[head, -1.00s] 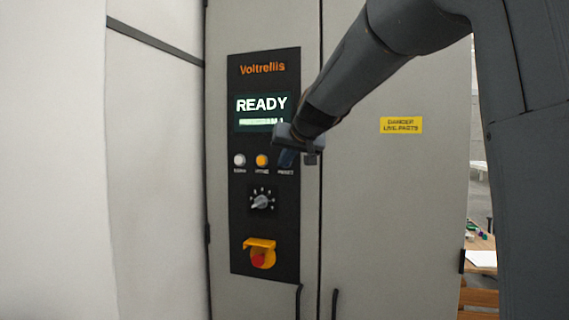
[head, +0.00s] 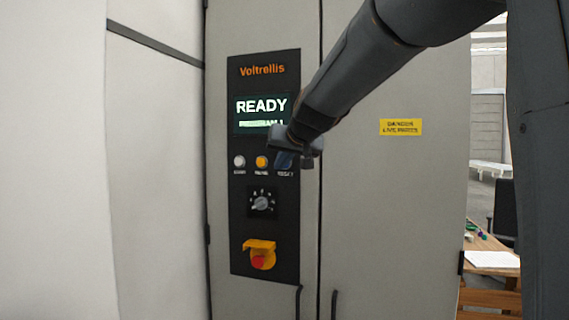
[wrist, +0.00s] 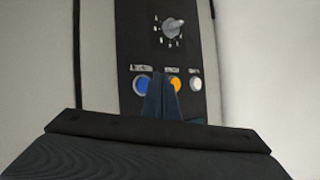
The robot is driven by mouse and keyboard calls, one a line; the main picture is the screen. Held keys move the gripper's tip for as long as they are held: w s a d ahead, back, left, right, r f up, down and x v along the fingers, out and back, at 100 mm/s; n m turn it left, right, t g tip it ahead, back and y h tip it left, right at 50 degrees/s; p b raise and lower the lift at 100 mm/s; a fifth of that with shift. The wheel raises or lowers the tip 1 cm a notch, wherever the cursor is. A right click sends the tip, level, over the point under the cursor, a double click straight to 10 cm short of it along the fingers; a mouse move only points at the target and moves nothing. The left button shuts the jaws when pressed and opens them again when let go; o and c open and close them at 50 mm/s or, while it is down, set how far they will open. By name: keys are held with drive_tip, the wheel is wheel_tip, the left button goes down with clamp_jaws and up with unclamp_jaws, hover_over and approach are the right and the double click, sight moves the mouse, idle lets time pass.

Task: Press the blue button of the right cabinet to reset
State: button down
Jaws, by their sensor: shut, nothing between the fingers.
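The grey cabinet (head: 400,220) carries a black control panel (head: 238,210) with a lit screen (head: 262,112) reading READY. In the wrist view the blue button (wrist: 142,86) shows left of the orange button (wrist: 175,85) and the white button (wrist: 196,83). My gripper (head: 284,162) is shut and empty in front of the panel's right side. It hides most or all of the blue button in the head view. In the wrist view its dark blue fingertips (wrist: 158,78) overlap the gap between the blue and orange buttons. I cannot tell whether they touch the panel.
Below the buttons are a rotary knob (head: 262,202) and a red button (head: 258,263) under a yellow guard (head: 260,245). A yellow danger label (head: 400,127) is on the right door. Door handles (head: 334,303) stand low. A wooden table (head: 490,262) is at the far right.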

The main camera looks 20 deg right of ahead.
drive_tip(key=s+a, duration=0.1)
drive_tip(key=s+a+p, duration=0.1)
drive_tip(key=s, duration=0.1)
drive_tip(key=shift+p, duration=0.3)
drive_tip(key=shift+f, duration=0.1)
idle(0.4)
drive_tip(key=s+f+g, duration=0.3)
drive_tip(key=s+f, duration=0.4)
drive_tip(key=f, duration=0.4)
drive_tip(key=s+f+n+g+b, duration=0.1)
drive_tip(key=s+f+g, duration=0.1)
drive_tip(key=s+f, duration=0.65)
drive_tip(key=s+f+g, duration=0.3)
drive_tip(key=s+f, duration=0.2)
drive_tip(key=f, duration=0.9)
drive_tip(key=s+f+g, duration=0.3)
drive_tip(key=s+f, duration=0.4)
drive_tip(key=s, duration=0.3)
drive_tip(key=shift+s+f+n+h+b, duration=0.2)
drive_tip(key=shift+n+h+b, duration=0.1)
drive_tip(key=shift+n+h, duration=0.1)
